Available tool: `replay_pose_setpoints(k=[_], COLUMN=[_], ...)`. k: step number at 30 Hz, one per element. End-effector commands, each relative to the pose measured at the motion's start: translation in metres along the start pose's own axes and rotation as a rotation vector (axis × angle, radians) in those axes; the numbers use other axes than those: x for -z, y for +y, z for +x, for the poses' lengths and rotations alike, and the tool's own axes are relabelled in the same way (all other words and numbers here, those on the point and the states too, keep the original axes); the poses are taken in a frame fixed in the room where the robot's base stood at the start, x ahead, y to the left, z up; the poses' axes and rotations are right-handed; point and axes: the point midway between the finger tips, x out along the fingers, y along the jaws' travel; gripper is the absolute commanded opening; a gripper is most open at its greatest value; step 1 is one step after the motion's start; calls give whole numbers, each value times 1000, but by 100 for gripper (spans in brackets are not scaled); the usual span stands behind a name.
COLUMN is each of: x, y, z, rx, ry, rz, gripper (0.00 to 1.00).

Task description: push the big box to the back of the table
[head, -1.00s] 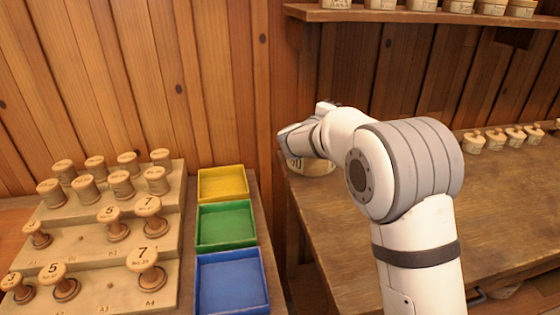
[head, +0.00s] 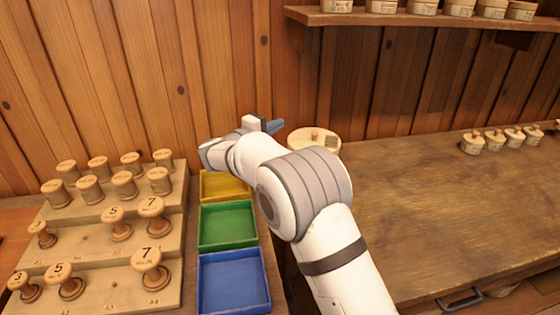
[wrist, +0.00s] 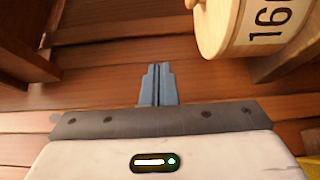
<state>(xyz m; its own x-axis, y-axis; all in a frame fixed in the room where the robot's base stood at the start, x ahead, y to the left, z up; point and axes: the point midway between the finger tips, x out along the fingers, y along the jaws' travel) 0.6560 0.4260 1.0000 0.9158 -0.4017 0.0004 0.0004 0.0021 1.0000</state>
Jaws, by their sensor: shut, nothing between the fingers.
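The big box is a round, pale wooden box (head: 306,138) with a lid, at the back left corner of the table (head: 420,200), close to the plank wall. My forearm hides its lower part in the head view. In the wrist view the box (wrist: 228,28) is at the top right, with a "160" label on its side. My gripper (head: 274,126) is left of the box, off the table's left end and above the yellow tray. Its blue-grey fingers (wrist: 157,88) are together and empty, apart from the box.
A stepped rack (head: 110,250) of spools stands at the left. Yellow (head: 243,193), green (head: 226,225) and blue (head: 234,282) trays lie beside it. Several small round boxes (head: 495,142) stand at the table's back right. A shelf (head: 420,18) hangs above. The table's middle is clear.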

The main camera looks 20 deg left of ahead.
Motion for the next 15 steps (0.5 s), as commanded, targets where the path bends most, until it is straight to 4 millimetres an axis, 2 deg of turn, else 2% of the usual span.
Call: replay_pose_setpoints(k=[1,6,15], x=[0,0,-1], y=[-13,-51,-109], z=[0,1,1], rx=[1,1,0], ry=[0,0,-2], rz=[-4,-3,-1], gripper=[0,0,0])
